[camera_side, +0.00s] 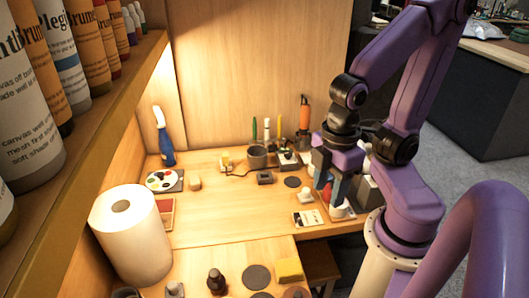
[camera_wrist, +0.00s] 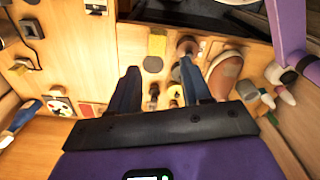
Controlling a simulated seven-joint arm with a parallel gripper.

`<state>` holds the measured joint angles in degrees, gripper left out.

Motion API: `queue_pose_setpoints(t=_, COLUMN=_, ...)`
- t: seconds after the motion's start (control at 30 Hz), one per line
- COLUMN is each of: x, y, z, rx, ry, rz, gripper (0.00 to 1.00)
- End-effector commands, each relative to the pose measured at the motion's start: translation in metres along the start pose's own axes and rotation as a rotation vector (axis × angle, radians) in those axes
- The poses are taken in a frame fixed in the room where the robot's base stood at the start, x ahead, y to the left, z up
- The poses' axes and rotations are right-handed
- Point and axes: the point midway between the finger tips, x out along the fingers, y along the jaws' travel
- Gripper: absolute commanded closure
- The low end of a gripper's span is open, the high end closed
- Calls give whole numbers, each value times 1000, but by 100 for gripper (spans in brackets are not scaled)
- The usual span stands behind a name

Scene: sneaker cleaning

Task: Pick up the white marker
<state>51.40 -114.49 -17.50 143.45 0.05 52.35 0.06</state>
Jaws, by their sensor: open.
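A slim white upright item (camera_side: 266,128), which looks like the white marker, stands at the back of the bench in the side view. It is between a green pen and a yellowish one, near a dark cup (camera_side: 257,157). I cannot make out the marker for certain in the wrist view. My gripper (camera_side: 329,190) is over the right end of the bench, to the right of and nearer than the marker. In the wrist view its two dark blue fingers (camera_wrist: 162,72) are spread apart with nothing held between them.
A brown-and-white shoe-like shape (camera_wrist: 226,73) is near the right finger in the wrist view. The bench middle (camera_side: 230,210) is mostly clear.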

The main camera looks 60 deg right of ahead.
Motion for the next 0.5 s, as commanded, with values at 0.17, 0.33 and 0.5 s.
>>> queue_pose_setpoints(t=0.17, x=0, y=1, z=0, rx=1, ry=-2, rz=1, gripper=52)
queue_pose_setpoints(t=0.33, x=7, y=19, z=2, rx=1, ry=-76, rz=56, gripper=52)
queue_pose_setpoints(t=0.5, x=20, y=67, z=11, rx=-13, ry=-276, rz=195, gripper=52)
